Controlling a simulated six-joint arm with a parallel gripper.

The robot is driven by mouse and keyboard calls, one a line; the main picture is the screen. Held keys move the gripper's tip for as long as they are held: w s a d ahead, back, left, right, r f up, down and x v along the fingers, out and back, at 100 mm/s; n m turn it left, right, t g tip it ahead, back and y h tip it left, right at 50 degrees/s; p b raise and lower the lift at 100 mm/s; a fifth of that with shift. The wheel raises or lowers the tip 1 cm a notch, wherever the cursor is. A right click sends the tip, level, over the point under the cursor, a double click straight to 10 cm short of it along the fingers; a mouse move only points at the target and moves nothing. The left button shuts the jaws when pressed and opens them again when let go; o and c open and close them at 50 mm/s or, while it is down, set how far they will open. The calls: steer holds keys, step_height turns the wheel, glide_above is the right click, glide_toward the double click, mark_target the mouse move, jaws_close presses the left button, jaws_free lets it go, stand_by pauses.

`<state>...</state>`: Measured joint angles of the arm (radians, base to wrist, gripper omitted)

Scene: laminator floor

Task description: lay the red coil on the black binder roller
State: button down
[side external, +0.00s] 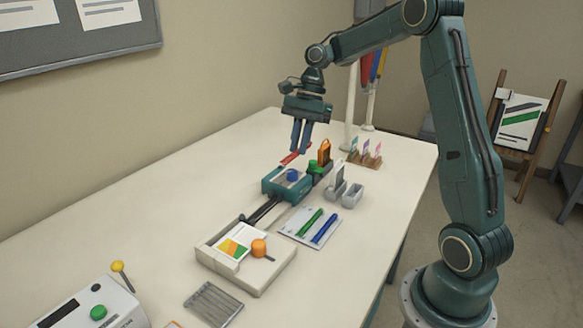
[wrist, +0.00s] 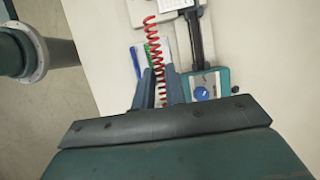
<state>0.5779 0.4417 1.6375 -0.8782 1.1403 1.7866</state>
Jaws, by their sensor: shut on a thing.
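My gripper (side external: 300,150) is shut on the red coil (side external: 291,158) and holds it above the table, over the far side of the teal binder (side external: 274,190). In the wrist view the red coil (wrist: 153,40) runs up the picture from between my fingers (wrist: 160,90). A long black bar (side external: 262,209), which looks like the binder roller, reaches from the teal binder toward the white machine; it also shows in the wrist view (wrist: 195,38). The coil is apart from this bar. The binder has a blue knob (side external: 292,175).
A pale tray (side external: 292,233) holds a green coil (side external: 311,221) and a blue coil (side external: 325,229). Near them are a white machine with an orange knob (side external: 259,248), grey bins (side external: 351,195) and a card rack (side external: 364,159).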

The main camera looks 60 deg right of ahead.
steer(key=w+a+f, duration=0.3)
steer(key=w+f, duration=0.6)
steer(key=f, duration=0.2)
steer(key=shift+a, duration=0.3)
steer(key=shift+f, duration=0.25)
steer(key=shift+f, duration=2.95)
steer(key=shift+f, duration=0.1)
steer(key=c, duration=1.4)
jaws_free()
steer(key=shift+o, duration=0.2)
steer(key=v, duration=1.4)
